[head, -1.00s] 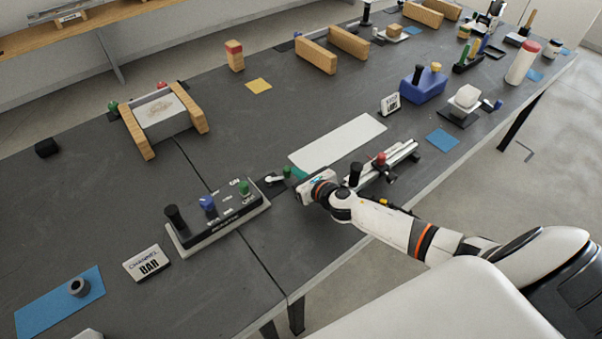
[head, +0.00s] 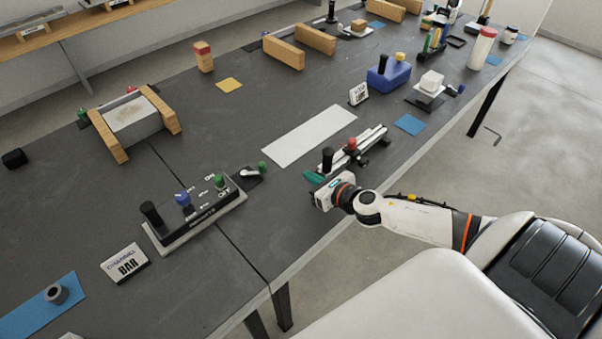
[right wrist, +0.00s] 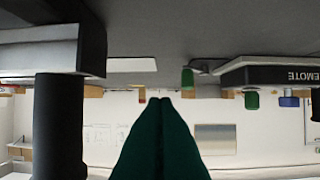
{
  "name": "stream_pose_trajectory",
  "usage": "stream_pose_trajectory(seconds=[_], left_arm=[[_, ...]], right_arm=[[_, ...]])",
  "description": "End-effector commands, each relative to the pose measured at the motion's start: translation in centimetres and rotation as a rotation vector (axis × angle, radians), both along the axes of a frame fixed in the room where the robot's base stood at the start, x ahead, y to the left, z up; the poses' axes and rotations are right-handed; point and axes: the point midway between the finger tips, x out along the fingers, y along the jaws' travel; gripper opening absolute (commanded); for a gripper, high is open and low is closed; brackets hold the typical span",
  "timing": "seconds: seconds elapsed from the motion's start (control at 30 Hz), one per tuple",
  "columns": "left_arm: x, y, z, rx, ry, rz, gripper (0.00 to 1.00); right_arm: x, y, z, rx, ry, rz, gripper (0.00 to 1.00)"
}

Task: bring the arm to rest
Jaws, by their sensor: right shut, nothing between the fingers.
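My right gripper (head: 312,178) has green fingertips and is shut with nothing between them. In the head view it is over the near edge of the dark table (head: 290,215), just left of the slide rails with black and red knobs (head: 352,144). In the right wrist view the green fingers (right wrist: 160,135) are pressed together, and the picture is upside down. A black post (right wrist: 58,125) stands close beside them at the left. My left gripper is not in view.
The remote box with coloured knobs (head: 195,215) and a small green-knobbed lever (head: 262,167) lie to the left. A white strip (head: 310,135) lies behind. A blue square (head: 410,125) and a blue block (head: 388,78) are at the right. The table front is mostly bare.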

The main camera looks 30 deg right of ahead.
Motion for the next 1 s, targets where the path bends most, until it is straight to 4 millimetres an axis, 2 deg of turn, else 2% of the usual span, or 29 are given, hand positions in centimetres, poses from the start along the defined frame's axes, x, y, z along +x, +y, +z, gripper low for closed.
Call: stream_pose_trajectory(seconds=[0.2, 0.63, 0.73, 0.87, 0.97, 1.0], left_arm=[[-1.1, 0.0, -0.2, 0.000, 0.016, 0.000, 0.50], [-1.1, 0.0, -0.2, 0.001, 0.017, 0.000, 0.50], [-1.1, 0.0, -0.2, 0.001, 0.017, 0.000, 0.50], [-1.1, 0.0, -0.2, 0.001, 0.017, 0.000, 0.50], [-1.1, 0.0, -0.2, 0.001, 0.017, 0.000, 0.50], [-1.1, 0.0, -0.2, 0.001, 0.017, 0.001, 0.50]], right_arm=[[-0.4, -0.1, 0.2, -0.001, 0.000, 0.001, 0.00], [-0.3, -0.1, 0.2, 0.000, -0.001, 0.000, 0.00], [-0.5, 0.3, 0.2, 0.049, 0.002, -0.029, 0.00], [-1.7, 2.0, 0.5, 0.352, 0.018, -0.216, 0.00], [-4.0, 3.5, 0.5, 0.766, 0.061, -0.495, 0.00], [-5.4, 4.1, 0.3, 0.951, 0.084, -0.631, 0.00]])
